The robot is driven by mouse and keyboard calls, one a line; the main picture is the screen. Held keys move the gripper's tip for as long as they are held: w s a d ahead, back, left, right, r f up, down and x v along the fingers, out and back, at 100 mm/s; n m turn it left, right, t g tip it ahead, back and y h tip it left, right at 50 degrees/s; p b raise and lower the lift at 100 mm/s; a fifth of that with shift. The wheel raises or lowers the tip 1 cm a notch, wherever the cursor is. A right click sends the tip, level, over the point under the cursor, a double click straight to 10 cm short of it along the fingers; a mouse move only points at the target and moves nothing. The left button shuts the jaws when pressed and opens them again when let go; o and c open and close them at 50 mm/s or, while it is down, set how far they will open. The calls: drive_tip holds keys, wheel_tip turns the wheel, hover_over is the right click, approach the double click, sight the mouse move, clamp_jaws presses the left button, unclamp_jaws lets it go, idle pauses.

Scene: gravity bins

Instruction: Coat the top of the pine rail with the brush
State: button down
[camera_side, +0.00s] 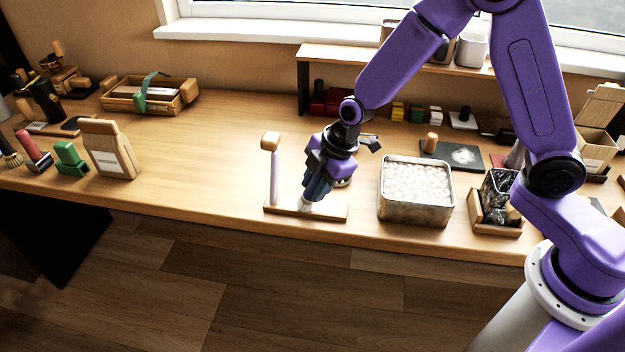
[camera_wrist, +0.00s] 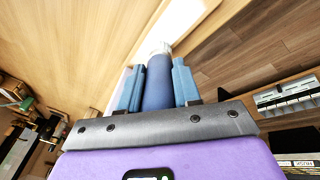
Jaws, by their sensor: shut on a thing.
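The pine rail (camera_side: 333,213) appears to be the low pale wooden strip along the table's front edge, with a pale post (camera_side: 274,178) topped by a wooden block at its left end. My gripper (camera_side: 316,188) is over the strip, pointing down and shut on the brush. The brush (camera_wrist: 159,80) has a dark blue handle between the two blue fingers in the wrist view, with a metal collar and pale bristles beyond. In the side view the bristles (camera_side: 305,205) are at the strip's middle. I cannot tell whether they touch it. Any coating on the rail is unclear.
A metal tub (camera_side: 416,214) of pale contents stands right of the rail. A small wooden tray (camera_side: 497,226) with dark items is farther right. A raised shelf (camera_side: 330,54) stands behind. The tabletop left of the post is clear as far as a wooden block holder (camera_side: 110,150).

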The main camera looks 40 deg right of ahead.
drive_tip(key=shift+s+f, duration=0.1)
drive_tip(key=shift+s, duration=0.05)
drive_tip(key=shift+d, duration=0.1)
drive_tip(key=shift+w+d, duration=0.85)
drive_tip(key=shift+a, duration=0.1)
drive_tip(key=shift+s+a, duration=0.85)
drive_tip(key=shift+s, duration=0.05)
